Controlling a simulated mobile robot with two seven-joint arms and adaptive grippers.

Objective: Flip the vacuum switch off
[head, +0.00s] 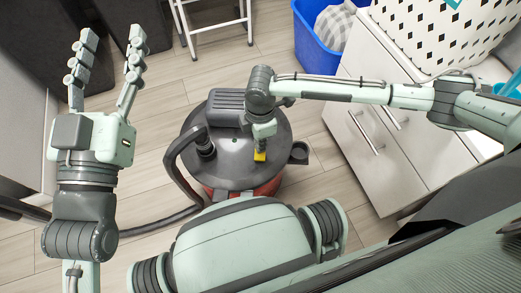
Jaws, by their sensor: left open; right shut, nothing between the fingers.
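The vacuum (283,135) stands on the floor at the centre of the head view, with a dark grey round lid and a red body. A small yellow part (260,156) shows on or just above its lid; I cannot tell for sure that it is the switch, or which way it is set. My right gripper (262,143) is shut and empty, pointing down over the lid right at the yellow part. I cannot tell whether they touch. My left gripper (108,65) is open and empty, fingers pointing up the picture, to the left of the vacuum.
A black hose (170,170) curves from the lid's left side down to the left. White drawers (375,140) stand at right, with a patterned white basket (435,35) on top. A blue bin (313,45) and a white step stool (215,25) are behind.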

